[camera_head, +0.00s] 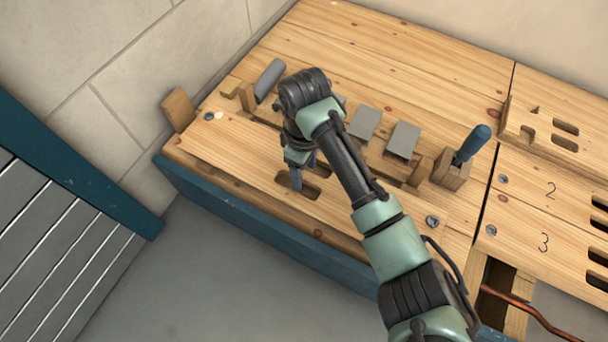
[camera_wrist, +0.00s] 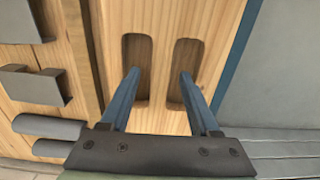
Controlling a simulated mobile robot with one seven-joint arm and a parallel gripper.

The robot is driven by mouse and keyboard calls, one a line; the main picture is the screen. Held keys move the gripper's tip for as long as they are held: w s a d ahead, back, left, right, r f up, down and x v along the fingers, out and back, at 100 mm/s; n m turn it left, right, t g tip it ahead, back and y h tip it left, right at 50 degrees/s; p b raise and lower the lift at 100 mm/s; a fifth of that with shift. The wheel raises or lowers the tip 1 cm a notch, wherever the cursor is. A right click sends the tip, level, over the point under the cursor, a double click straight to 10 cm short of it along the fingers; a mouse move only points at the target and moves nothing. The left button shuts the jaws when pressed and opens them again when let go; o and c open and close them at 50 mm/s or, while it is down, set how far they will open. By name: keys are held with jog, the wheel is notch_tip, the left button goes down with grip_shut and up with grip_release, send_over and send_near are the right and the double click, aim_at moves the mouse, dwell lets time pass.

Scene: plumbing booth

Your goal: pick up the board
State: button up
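The board (camera_head: 365,208) is a long flat wooden plank along the front of the bench, with two dark slots near its middle and a round metal fitting near each end. In the wrist view the board (camera_wrist: 160,20) shows both slots side by side, with a strip of wood between them. My gripper (camera_head: 305,172) points down over the slots. In the wrist view my gripper (camera_wrist: 160,82) is open, with one blue finger at each slot. The wood between the fingers is free. I cannot tell whether the fingertips have entered the slots.
Behind the board stand grey metal brackets (camera_head: 403,141) and a wooden block with a blue-handled tool (camera_head: 470,148). A grey cylinder (camera_head: 269,80) lies at the left. Boards marked 2 and 3 (camera_head: 540,225) and a copper pipe (camera_head: 520,305) are at the right. Floor shows in front.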

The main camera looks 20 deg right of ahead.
grip_shut()
jog(key=shift+r, duration=0.1)
dwell(1.2)
